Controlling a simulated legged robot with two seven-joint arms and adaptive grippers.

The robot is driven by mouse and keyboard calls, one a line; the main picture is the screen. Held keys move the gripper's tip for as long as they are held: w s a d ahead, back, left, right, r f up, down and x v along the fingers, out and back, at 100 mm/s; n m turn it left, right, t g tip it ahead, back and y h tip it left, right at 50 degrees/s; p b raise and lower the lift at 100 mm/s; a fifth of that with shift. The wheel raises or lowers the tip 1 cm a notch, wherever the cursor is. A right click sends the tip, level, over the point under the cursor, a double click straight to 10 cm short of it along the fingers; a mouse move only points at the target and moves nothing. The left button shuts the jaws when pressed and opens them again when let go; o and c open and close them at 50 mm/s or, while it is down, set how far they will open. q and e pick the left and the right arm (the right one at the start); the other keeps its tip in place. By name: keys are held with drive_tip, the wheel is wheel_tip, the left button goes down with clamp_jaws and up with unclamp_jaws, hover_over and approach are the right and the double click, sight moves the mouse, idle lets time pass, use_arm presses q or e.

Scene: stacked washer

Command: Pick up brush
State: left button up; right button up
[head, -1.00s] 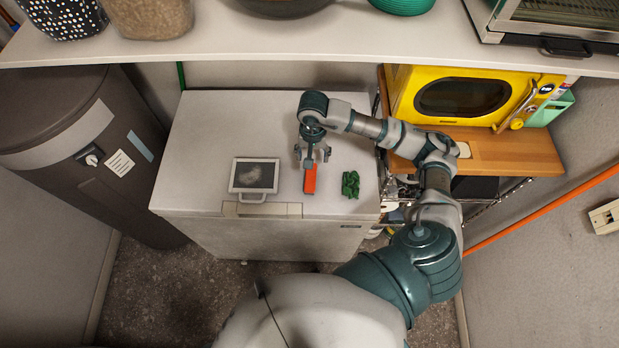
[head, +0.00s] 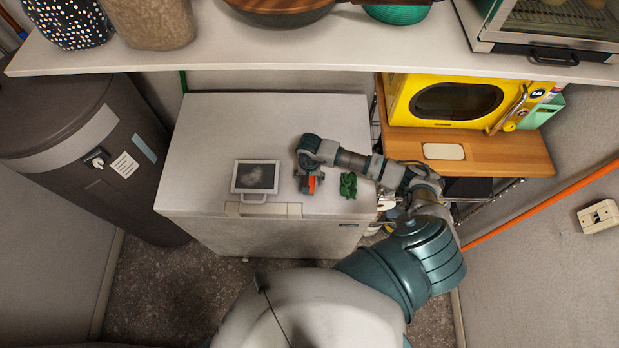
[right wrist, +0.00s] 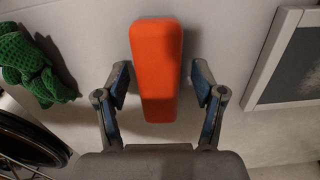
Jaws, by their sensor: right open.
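The brush appears as an orange-red block (right wrist: 156,65) lying on the white chest's top. In the right wrist view it lies between the two fingers of my right gripper (right wrist: 160,85), with a gap on each side. In the head view my right gripper (head: 309,185) is low over the chest top, and only a small part of the orange brush (head: 312,184) shows under it. The gripper is open. I cannot tell from the colour alone whether bristles are on its underside. My left gripper is not in view.
A small framed screen (head: 256,177) lies left of the gripper. A crumpled green cloth (head: 348,186) lies close on the right. A white shelf (head: 330,50) overhangs the back. A yellow microwave (head: 455,100) stands on a wooden board at the right.

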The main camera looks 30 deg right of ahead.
sight(310, 179)
drive_tip(key=shift+d, duration=0.1)
drive_tip(key=c, duration=1.3)
drive_tip(key=shift+r, duration=0.35)
drive_tip(key=r, duration=0.1)
drive_tip(key=b, duration=0.1)
drive_tip(key=r, duration=0.1)
drive_tip(key=shift+s+a+r+b, duration=0.25)
drive_tip(key=shift+s+r+b, duration=0.05)
drive_tip(key=shift+s+b, duration=0.1)
drive_tip(key=shift+s+a+r+b, duration=0.25)
drive_tip(key=shift+s+a+b, duration=0.35)
drive_tip(key=shift+s+a, duration=1.15)
drive_tip(key=shift+s+a+r+b, duration=0.3)
drive_tip(key=shift+s+a+b, duration=0.45)
drive_tip(key=shift+s, duration=1.8)
drive_tip(key=shift+s+a+r+b, duration=0.25)
drive_tip(key=shift+s+a+b, duration=0.15)
drive_tip(key=shift+s+a, duration=1.45)
drive_tip(key=shift+s+d, duration=0.3)
